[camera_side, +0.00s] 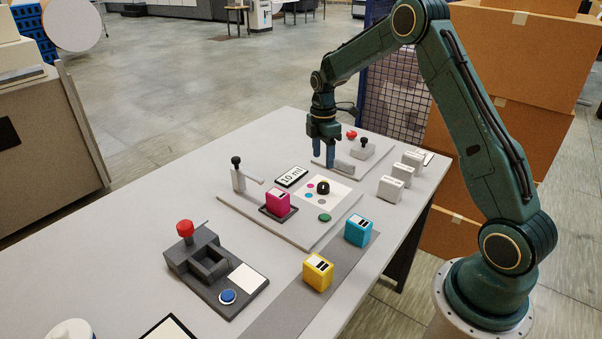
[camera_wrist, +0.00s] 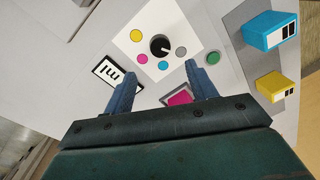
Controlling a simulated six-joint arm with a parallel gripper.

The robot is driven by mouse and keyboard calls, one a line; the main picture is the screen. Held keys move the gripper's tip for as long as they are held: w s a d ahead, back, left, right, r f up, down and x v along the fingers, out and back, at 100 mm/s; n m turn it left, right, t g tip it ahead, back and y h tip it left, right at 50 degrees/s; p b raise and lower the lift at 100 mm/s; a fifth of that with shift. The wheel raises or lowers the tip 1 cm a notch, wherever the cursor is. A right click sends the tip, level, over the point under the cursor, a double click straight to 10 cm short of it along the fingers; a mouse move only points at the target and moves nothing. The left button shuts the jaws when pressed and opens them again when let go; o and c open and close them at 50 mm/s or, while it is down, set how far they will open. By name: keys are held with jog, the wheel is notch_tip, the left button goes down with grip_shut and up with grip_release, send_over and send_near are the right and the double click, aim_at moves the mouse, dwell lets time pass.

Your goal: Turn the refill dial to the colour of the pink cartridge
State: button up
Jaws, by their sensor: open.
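The refill dial, a black round knob (camera_side: 323,187), stands on a white panel ringed by coloured dots. In the wrist view the knob (camera_wrist: 159,46) is surrounded by yellow, pink (camera_wrist: 143,59), cyan and grey dots; its exact pointing is too small to tell. The pink cartridge (camera_side: 277,203) sits upright on the grey plate in front of the dial; the wrist view shows only part of it (camera_wrist: 180,97), behind my gripper. My gripper (camera_side: 321,162) is open and empty, above the table behind the dial. In the wrist view, its fingertips (camera_wrist: 164,76) are apart, with the knob beyond them.
A 10 ml sign (camera_side: 291,177) and a green button (camera_side: 324,217) flank the dial. A black-topped lever post (camera_side: 237,175) stands left. Cyan (camera_side: 358,230) and yellow (camera_side: 318,272) cartridges stand on the dark strip. White blocks (camera_side: 391,188) line the right.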

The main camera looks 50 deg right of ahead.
aim_at(323, 185)
jog(key=f, duration=0.9)
jog(key=shift+s+a+f, duration=0.15)
jog(key=shift+s+f, duration=0.05)
jog(key=shift+s, duration=0.1)
jog(key=shift+c, duration=0.3)
jog(key=c, duration=0.9)
